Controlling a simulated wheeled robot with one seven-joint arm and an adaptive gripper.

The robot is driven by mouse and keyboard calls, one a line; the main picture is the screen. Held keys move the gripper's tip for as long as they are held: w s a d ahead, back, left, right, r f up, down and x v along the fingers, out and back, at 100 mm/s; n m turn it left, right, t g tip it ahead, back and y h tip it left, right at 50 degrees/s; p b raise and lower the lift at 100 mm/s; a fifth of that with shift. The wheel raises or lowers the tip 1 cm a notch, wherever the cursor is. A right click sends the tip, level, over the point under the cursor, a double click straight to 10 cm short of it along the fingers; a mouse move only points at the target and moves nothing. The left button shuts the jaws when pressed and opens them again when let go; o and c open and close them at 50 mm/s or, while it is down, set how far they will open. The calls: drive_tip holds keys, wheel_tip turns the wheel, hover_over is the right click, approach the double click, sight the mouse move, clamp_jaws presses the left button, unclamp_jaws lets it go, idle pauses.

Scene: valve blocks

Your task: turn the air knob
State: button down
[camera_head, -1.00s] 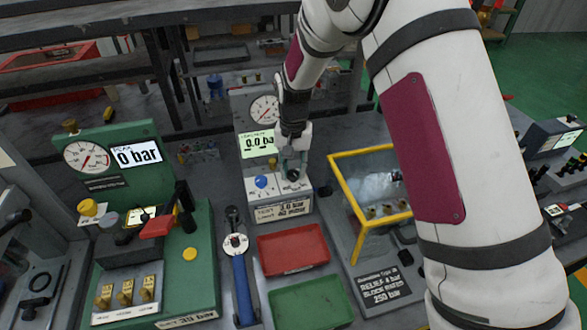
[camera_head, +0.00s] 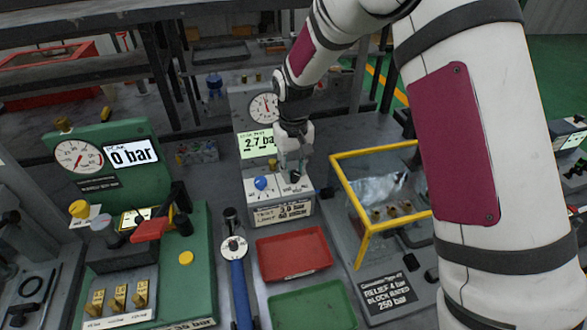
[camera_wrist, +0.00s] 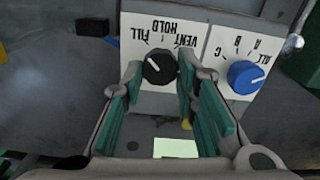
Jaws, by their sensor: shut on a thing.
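The air knob is a black knob (camera_wrist: 160,67) with a white mark, below the upside-down words FILL, HOLD and VENT in the wrist view. In the head view the black knob (camera_head: 295,178) is on the grey test unit (camera_head: 283,212), mostly hidden by my gripper. My gripper (camera_head: 294,168) points down on it, with its green-padded fingers on both sides of the knob in the wrist view (camera_wrist: 160,84). The unit's display (camera_head: 257,144) reads about 2.7 bar, and a round gauge (camera_head: 263,108) stands above it.
A blue knob (camera_wrist: 246,77) marked ALL, A, B, C sits close beside the black knob. A red tray (camera_head: 293,252) and a green tray (camera_head: 312,306) lie in front. A yellow-framed clear guard (camera_head: 362,228) stands right; a green gauge block (camera_head: 185,262) stands left.

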sight(294, 173)
idle(0.3)
drive_tip(key=c, duration=1.2)
unclamp_jaws()
drive_tip(key=shift+c, duration=0.2)
wheel_tip(294, 173, up, 12)
drive_tip(key=shift+r, duration=0.1)
